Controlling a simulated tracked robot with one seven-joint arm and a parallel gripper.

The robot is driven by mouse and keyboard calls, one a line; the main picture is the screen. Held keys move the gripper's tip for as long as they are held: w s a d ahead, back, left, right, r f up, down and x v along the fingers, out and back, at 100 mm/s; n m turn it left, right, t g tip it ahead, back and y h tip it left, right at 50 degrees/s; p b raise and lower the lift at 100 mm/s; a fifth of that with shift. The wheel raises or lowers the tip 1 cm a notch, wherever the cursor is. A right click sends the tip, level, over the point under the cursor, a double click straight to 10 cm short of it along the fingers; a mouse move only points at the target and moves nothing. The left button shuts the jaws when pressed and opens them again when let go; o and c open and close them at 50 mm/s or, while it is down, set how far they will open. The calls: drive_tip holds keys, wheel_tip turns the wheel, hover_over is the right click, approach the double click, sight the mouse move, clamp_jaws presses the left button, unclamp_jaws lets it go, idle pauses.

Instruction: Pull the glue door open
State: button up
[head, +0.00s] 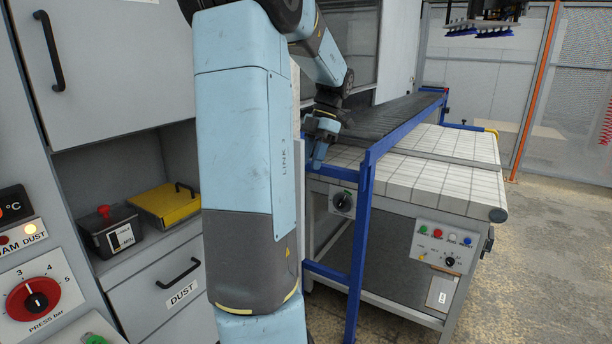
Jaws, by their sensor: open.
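A large grey door (110,65) with a black vertical handle (48,50) is at the upper left of the head view and appears shut. No glue label shows on it, so I cannot tell whether it is the glue door. My gripper (319,150) is right of centre, beyond my blue arm, in front of the blue-framed conveyor. It is open, small in view and partly hidden; nothing shows between its fingers. It is well apart from the black handle. My upright arm hides the cabinet front behind it.
Below the door, an open niche holds a black box with a red knob (105,230) and a yellow case (165,204). A drawer marked DUST (165,285) is shut. A blue-framed conveyor (398,122) stands right; floor at far right is clear.

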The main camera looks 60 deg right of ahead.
drive_tip(key=v, duration=0.6)
idle(0.3)
